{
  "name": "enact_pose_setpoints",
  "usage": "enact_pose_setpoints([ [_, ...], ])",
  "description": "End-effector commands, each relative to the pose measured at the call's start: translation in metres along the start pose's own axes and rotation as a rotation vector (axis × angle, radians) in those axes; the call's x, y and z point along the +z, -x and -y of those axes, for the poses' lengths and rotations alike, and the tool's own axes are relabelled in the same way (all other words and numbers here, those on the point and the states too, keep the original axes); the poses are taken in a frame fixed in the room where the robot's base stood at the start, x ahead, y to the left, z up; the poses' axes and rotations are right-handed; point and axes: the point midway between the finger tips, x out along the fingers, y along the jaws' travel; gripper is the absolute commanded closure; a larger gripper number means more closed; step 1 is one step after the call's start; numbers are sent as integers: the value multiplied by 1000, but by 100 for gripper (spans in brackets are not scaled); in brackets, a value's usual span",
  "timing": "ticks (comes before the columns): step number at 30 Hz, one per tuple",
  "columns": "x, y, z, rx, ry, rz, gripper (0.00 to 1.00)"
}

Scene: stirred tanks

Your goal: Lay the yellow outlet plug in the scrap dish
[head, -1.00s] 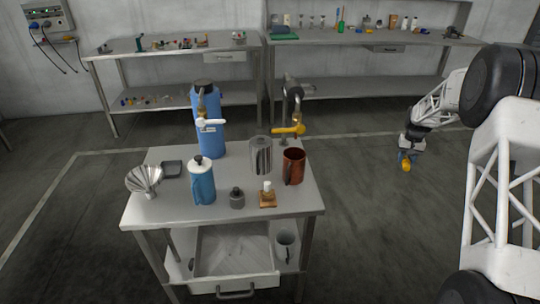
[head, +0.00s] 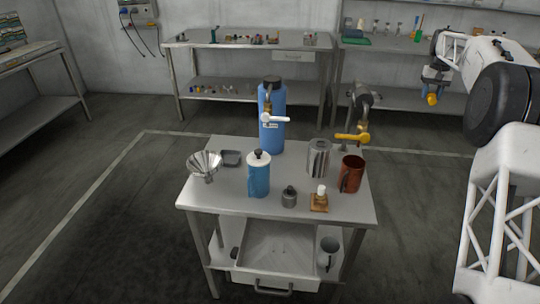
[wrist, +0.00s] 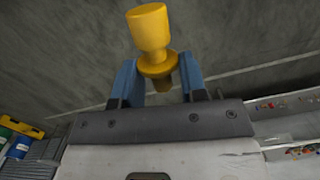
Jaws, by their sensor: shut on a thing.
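My gripper (head: 434,88) is raised in the air to the right of the steel table. It is shut on the yellow outlet plug (head: 432,99), which hangs below the fingers in the head view. In the wrist view the plug (wrist: 150,32) has a thick round head and a flange, and its narrower stem sits between the blue fingers (wrist: 158,88). What looks like the scrap dish is a small dark grey square dish (head: 231,160) at the table's back left, behind the metal funnel. It looks empty.
On the table (head: 225,197) stand a fluted funnel (head: 204,164), a blue pot (head: 259,176), a blue tank (head: 272,125) with a white-handled tap, a yellow-handled tap (head: 352,137), a steel jug (head: 318,158), a copper mug (head: 351,174) and two small bottles.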

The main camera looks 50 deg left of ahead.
Motion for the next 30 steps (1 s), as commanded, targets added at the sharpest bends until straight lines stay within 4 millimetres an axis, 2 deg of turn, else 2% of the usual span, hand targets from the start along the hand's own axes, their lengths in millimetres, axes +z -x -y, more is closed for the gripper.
enact_pose_setpoints([
  [1, -4, 14, 16, 1, 12, -2, 84],
  [3, -7, 34, 34, 2, 25, -2, 84],
  [9, -12, 88, 89, 5, 56, 0, 84],
  [16, -8, 142, 153, 6, 66, 3, 84],
  [21, -1, 166, 190, 5, 57, 6, 84],
  [30, 10, 189, 232, 2, 31, 8, 84],
])
